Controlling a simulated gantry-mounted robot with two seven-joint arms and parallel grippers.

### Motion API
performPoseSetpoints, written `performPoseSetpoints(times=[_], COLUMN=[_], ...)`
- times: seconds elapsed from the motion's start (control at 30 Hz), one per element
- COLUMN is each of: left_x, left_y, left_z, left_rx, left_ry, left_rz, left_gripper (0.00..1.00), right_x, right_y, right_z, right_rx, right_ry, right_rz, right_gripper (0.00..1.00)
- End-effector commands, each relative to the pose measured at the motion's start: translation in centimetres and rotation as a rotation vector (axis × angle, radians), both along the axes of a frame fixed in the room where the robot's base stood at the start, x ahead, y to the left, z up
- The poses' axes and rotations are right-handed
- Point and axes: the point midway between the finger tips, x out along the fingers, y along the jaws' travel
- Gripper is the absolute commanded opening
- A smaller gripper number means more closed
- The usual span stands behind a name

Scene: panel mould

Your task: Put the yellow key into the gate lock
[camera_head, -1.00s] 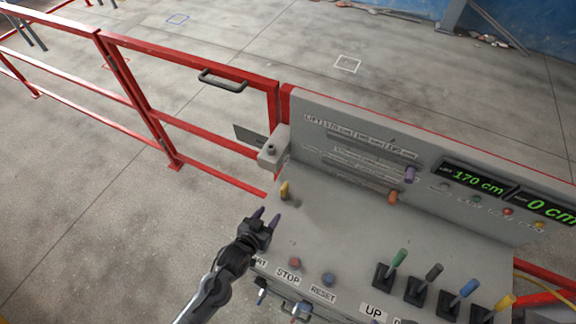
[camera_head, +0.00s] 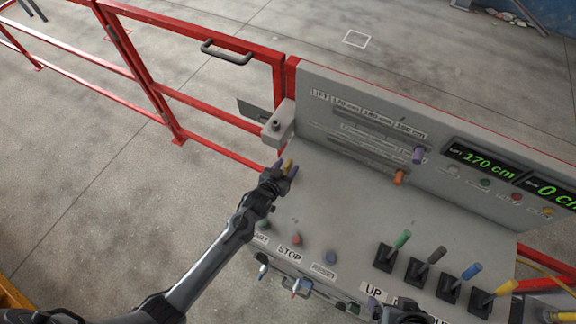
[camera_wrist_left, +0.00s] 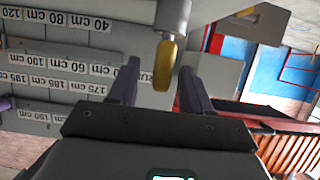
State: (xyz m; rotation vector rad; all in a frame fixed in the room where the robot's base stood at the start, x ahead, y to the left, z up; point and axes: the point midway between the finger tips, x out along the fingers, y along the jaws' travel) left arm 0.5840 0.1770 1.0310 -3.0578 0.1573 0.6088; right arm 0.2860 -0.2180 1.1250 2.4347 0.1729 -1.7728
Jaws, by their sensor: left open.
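The yellow key (camera_head: 288,164) stands upright at the left end of the grey console. In the left wrist view the key (camera_wrist_left: 166,66) shows between my fingers, joined to a grey cylindrical piece. My left gripper (camera_head: 284,170) is at the key, open, with one purple-grey finger on each side. In the left wrist view a gap shows between the key and each finger of my left gripper (camera_wrist_left: 159,72). The gate lock (camera_head: 280,126) is a grey block with a dark round hole on top, just behind the key beside the gate. A dark part of my right arm (camera_head: 402,314) shows at the bottom edge, its jaws unclear.
The red gate (camera_head: 200,97) with its dark handle (camera_head: 227,52) stands left of the console. The raised back panel (camera_head: 350,110) holds purple and orange sliders. Push buttons (camera_head: 297,240) and several coloured levers (camera_head: 436,256) line the console front.

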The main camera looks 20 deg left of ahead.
Motion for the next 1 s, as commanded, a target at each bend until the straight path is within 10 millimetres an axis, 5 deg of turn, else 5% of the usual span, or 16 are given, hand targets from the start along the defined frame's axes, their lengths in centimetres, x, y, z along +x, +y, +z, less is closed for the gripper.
performPoseSetpoints(times=[0.3, 0.67, 1.0], left_x=[3.1, 3.4, 3.4], left_y=[-0.2, -0.2, -0.2], left_z=[-1.1, -1.4, -1.3], left_rx=[0.0, 0.0, 0.0], left_ry=[0.0, 0.0, 0.0], left_rz=[0.0, 0.0, 0.0], left_gripper=[0.49, 0.47, 0.0], right_x=[0.0, 0.0, 0.0], right_y=[0.0, 0.0, 0.0], right_z=[0.5, 0.5, 0.5], right_rx=[-0.001, -0.001, -0.001], right_ry=[-0.001, -0.001, 0.0], right_rz=[0.001, 0.001, 0.001], right_gripper=[0.94, 0.94, 0.94])
